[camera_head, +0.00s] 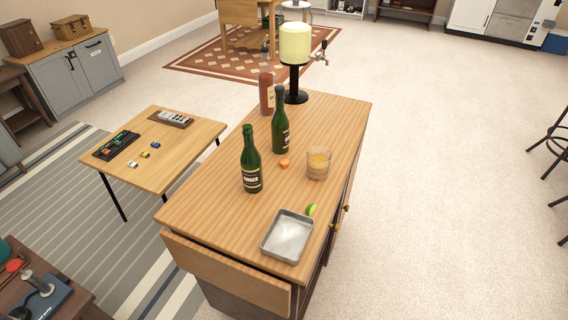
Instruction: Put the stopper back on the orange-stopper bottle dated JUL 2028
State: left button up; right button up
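On the wooden bar cabinet (215,205) stand two dark green bottles. The front green bottle (250,160) has a dark label with white lettering that looks like GINGER. The other green bottle (280,122) stands behind it to the right, its label partly turned away. A small orange piece (284,163), possibly the stopper, lies on the top just in front of that second bottle. A taller reddish-brown bottle (266,88) stands further back. No JUL 2028 date is readable. Neither of my grippers is in view.
A glass with amber drink (318,163) stands right of the green bottles. A metal tray (287,236) and a lime piece (311,210) are near the front edge. A drink dispenser (295,50) stands at the back. The top's left front is clear. A low table (170,165) stands left.

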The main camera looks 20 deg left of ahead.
aim_at(250, 159)
jog(key=i+l+u, duration=0.1)
jog(key=u, duration=0.9)
jog(key=i+l+u, duration=0.1)
jog(key=l+u, duration=0.25)
jog(key=l, duration=0.15)
jog(key=i+l+u, duration=0.1)
jog(key=l+u, duration=0.25)
jog(key=l, duration=0.2)
jog(key=l+u, duration=0.4)
jog(key=l, duration=0.8)
jog(key=k+l, duration=0.15)
jog(key=l, duration=0.5)
jog(key=l+u, duration=0.1)
jog(key=l, duration=0.55)
jog(key=k, duration=0.05)
